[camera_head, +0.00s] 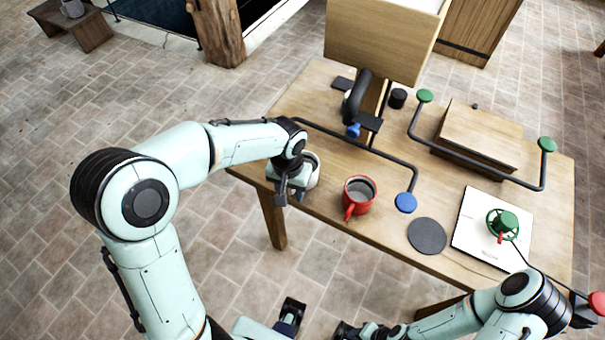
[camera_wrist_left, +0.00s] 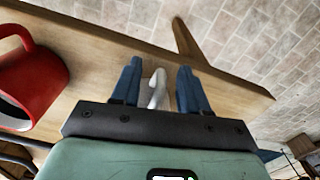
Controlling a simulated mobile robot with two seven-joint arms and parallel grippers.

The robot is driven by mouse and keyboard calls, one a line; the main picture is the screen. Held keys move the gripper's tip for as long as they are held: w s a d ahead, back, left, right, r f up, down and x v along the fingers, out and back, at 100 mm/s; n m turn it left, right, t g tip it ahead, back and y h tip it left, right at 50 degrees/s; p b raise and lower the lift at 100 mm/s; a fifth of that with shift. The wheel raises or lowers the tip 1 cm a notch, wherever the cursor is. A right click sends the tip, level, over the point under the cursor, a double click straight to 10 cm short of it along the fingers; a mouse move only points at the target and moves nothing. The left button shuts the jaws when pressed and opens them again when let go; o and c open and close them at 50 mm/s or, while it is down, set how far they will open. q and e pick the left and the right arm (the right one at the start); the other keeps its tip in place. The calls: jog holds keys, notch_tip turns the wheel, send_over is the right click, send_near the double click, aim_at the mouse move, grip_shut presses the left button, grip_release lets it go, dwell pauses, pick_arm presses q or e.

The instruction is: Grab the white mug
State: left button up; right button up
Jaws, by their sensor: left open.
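The white mug (camera_head: 313,172) stands at the table's near left edge, partly hidden behind my left wrist and gripper. In the left wrist view, a narrow pale piece (camera_wrist_left: 157,88), which looks like its handle, shows between the two blue fingers. My left gripper (camera_head: 290,192) is right at the mug, with its fingers apart on either side of that piece; the fingers also show in the wrist view (camera_wrist_left: 157,85). I cannot tell whether they touch it.
A red mug (camera_head: 359,194) stands right of the white one, beside a dark round mat (camera_head: 427,236). A black bent rod with a blue knob (camera_head: 405,203) lies behind. A white board (camera_head: 468,243) carries a green item (camera_head: 503,223). A wooden box (camera_head: 477,135) stands further back.

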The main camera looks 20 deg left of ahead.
pick_arm(q)
jog(key=shift+f, duration=0.8)
grip_shut()
jog(key=shift+w, duration=0.1)
jog(key=shift+r, duration=0.15)
